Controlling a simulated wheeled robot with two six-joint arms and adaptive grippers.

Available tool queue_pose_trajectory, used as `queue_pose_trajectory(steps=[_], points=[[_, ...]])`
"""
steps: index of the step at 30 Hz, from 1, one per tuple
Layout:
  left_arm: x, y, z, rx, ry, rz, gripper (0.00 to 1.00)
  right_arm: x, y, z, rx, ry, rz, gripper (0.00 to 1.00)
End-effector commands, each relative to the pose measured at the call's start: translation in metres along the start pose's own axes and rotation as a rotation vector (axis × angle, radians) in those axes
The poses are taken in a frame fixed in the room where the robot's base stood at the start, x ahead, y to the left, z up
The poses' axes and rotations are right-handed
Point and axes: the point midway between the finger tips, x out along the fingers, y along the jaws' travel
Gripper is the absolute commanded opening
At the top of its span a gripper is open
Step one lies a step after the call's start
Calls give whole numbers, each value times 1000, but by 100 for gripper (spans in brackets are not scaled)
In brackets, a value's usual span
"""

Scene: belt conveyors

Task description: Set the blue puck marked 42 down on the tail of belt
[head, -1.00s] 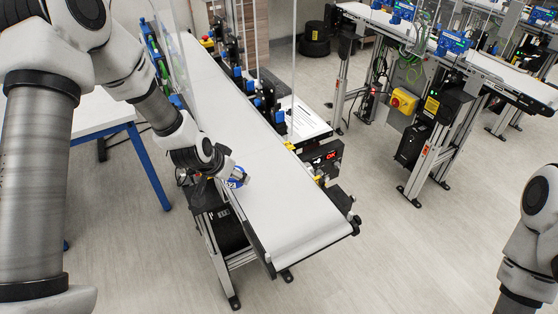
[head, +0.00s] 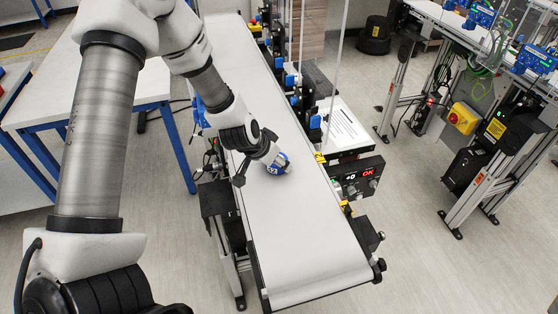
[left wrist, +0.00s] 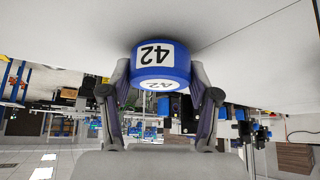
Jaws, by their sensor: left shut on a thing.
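The blue puck (head: 280,165), with a white label marked 42, is in the head view over the middle of the white belt's width (head: 300,235). My left gripper (head: 270,154) is shut on it. In the left wrist view the puck (left wrist: 160,65) sits between the two fingers of the left gripper (left wrist: 159,78), its 42 label readable. The white belt surface (left wrist: 245,25) lies right behind the puck there. I cannot tell whether the puck touches the belt. The belt's near end is bare. My right gripper is not in view.
A white table with blue legs (head: 100,85) is on the left. A second conveyor stand (head: 490,140) is on the right.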

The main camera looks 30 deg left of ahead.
Motion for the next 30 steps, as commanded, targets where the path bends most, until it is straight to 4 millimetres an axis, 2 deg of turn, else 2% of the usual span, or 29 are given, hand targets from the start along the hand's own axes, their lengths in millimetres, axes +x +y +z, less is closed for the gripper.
queue_pose_trajectory(steps=[3,4,5,6,17,20,27,30], points=[[1,0,1,0,0,0,19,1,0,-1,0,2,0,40],[0,0,0,0,0,0,72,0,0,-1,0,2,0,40],[0,0,0,0,0,0,82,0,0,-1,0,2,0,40],[0,0,0,0,0,0,86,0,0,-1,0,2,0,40],[-4,0,-1,0,0,0,86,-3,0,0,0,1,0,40],[-19,0,-3,-4,3,1,86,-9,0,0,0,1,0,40],[-84,0,-6,-7,4,2,86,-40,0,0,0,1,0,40],[-105,0,-5,-5,2,3,86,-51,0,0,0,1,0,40]])
